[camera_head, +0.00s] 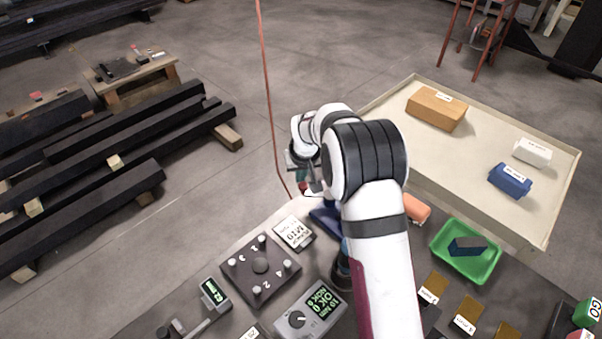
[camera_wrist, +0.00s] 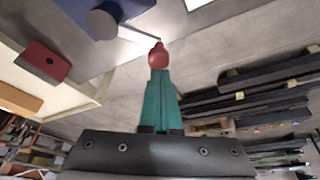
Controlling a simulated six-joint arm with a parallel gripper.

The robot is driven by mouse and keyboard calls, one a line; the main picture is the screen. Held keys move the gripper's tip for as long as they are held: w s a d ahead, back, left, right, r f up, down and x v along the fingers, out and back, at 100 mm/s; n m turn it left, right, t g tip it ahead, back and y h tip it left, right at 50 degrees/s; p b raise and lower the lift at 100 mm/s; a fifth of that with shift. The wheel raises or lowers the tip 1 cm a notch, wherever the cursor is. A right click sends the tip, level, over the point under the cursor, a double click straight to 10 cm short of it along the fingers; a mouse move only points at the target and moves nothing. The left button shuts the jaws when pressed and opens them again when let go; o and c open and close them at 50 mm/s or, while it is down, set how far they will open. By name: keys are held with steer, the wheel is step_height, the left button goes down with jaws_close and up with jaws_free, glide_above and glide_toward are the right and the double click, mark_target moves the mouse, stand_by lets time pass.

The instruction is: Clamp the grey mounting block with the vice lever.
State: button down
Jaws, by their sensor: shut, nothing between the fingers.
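My gripper (camera_head: 304,184) is at the far edge of the bench in the head view, partly hidden by my wrist. In the wrist view its teal fingers (camera_wrist: 160,100) are together and empty. A rounded red piece (camera_wrist: 158,56) shows at their tips; I cannot tell whether it is part of the fingers or a knob touching them. A blue body (camera_head: 325,218), possibly the vice, is partly hidden behind my arm. A blue body with a dark round end also shows at the top of the wrist view (camera_wrist: 75,10). I cannot clearly identify the grey mounting block or the lever.
A dark numbered plate (camera_head: 262,266) with pegs and a grey meter (camera_head: 311,310) stand on the bench. A green tray (camera_head: 466,270) holds a dark block. An orange piece (camera_head: 416,208) lies right of my arm. A cream tray table (camera_head: 475,165) stands beyond.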

steer(key=shift+s+f, duration=0.25)
steer(key=shift+f, duration=0.1)
step_height(320, 180, up, 10)
steer(key=w, duration=0.1)
steer(key=s+d+r+m+g, duration=0.1)
steer(key=s+d+r, duration=0.15)
steer(key=s, duration=0.35)
steer(key=s+d+r+m, duration=0.1)
steer(key=s+d+r, duration=0.1)
steer(key=s+r, duration=0.25)
steer(key=s+d+f+m+g, duration=0.1)
steer(key=s+m, duration=0.2)
steer(key=s, duration=1.2)
steer(key=s+d+f+m+g+y, duration=0.1)
steer(key=s+m+g, duration=0.1)
steer(key=s, duration=1.4)
steer(key=shift+d+f+m, duration=0.25)
steer(key=shift+d+m, duration=0.05)
steer(key=shift+m, duration=0.2)
